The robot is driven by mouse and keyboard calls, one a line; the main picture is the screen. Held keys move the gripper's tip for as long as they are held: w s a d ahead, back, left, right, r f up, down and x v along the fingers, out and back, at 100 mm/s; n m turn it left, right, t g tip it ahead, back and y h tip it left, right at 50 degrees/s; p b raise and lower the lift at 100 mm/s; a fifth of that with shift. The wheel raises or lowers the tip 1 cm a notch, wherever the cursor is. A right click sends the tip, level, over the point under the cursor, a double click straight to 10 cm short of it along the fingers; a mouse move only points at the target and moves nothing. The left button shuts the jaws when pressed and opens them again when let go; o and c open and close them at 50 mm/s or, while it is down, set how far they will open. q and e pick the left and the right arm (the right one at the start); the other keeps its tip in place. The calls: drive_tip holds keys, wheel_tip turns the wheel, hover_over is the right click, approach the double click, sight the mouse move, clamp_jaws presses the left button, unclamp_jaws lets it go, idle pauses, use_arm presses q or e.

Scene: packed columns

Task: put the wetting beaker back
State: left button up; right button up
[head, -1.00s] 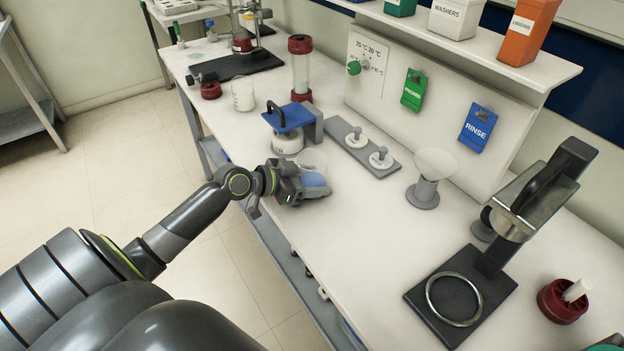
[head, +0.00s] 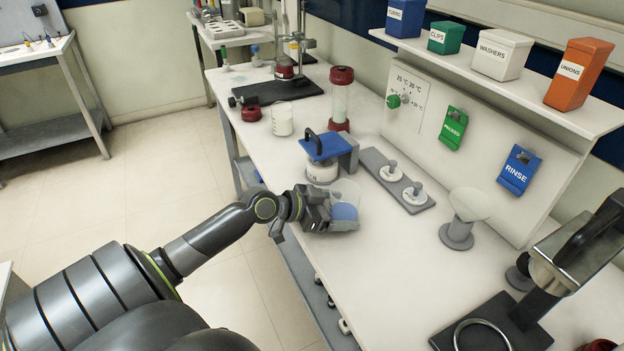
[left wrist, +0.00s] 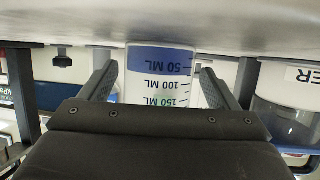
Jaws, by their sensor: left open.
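A clear beaker (head: 347,200) with blue liquid in its lower part stands upright on the white bench near its front edge. In the left wrist view, which is upside down, the beaker (left wrist: 160,84) shows 50, 100 and 150 ML marks. My left gripper (head: 338,217) is low at the beaker, with its fingers open. In the left wrist view one finger of the gripper (left wrist: 157,72) is on each side of the beaker, with small gaps showing. My right gripper is in neither view now.
Just behind the beaker stands a white pot under a blue handled block (head: 323,146). A grey plate with two white knobbed discs (head: 414,193) lies to the right, then a funnel-topped stand (head: 462,218). A white-filled beaker (head: 282,119) stands further back. Bench right of the gripper is clear.

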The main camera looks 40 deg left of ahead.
use_arm(q)
drive_tip(key=v, duration=1)
drive_tip(key=shift+s+a+r+b, duration=0.15)
drive_tip(key=shift+s+r+b, duration=0.05)
drive_tip(key=shift+s+b, duration=0.15)
idle(0.4)
